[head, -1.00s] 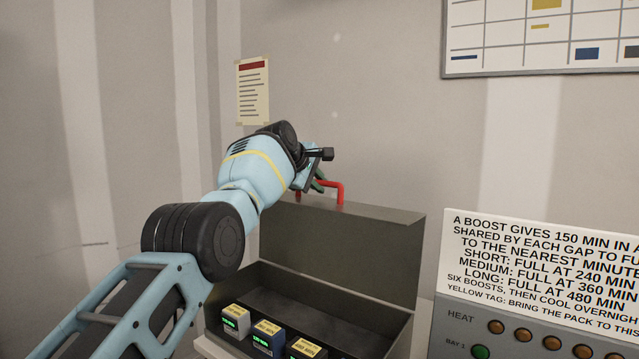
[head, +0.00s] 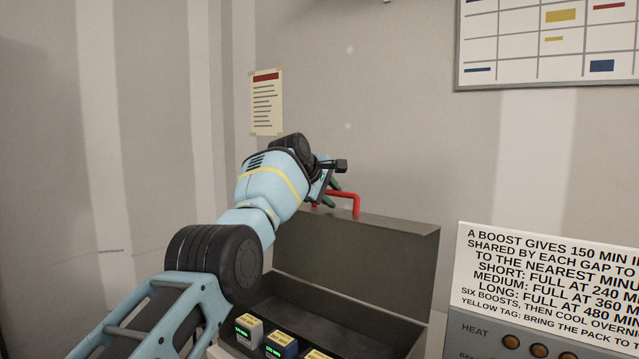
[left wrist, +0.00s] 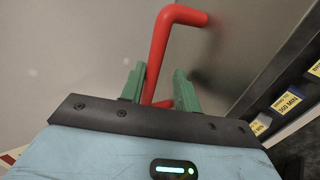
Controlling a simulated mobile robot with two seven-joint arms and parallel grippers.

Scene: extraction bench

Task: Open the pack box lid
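The pack box (head: 420,335) is a dark grey open-topped case, its lid (head: 355,255) standing raised along the back edge. A red bar handle (head: 356,203) sits at the lid's top; it also shows in the left wrist view (left wrist: 161,50). My left gripper (head: 333,194), with green fingers, is at the handle's left part. In the left wrist view the fingers (left wrist: 160,92) are apart, one on each side of the red bar, with a gap showing on the right side. My right gripper is not in view.
Several small packs with yellow tops and green displays (head: 281,345) sit in the box. The wall is close behind.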

